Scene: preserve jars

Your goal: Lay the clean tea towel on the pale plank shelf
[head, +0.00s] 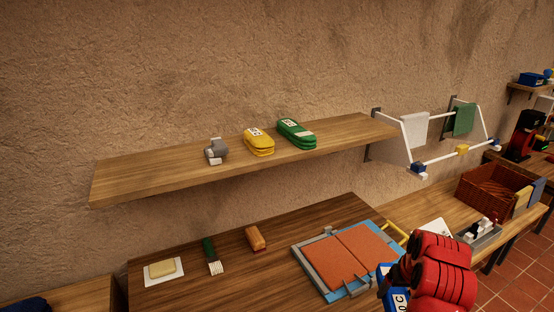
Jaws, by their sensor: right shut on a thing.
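The pale plank shelf (160,172) is mounted on the wall, with open wood at its left and right ends. My right gripper (394,284) is at the bottom right, below and in front of the shelf. It is shut on a blue thing with a white label (397,301); my red arm and the frame edge hide much of it, so I cannot tell if it is a towel. A white cloth (414,130) and a green cloth (463,120) hang on a white rack right of the shelf. My left gripper is not in view.
On the shelf stand a grey object (216,150), a yellow labelled bundle (259,143) and a green labelled bundle (296,134).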

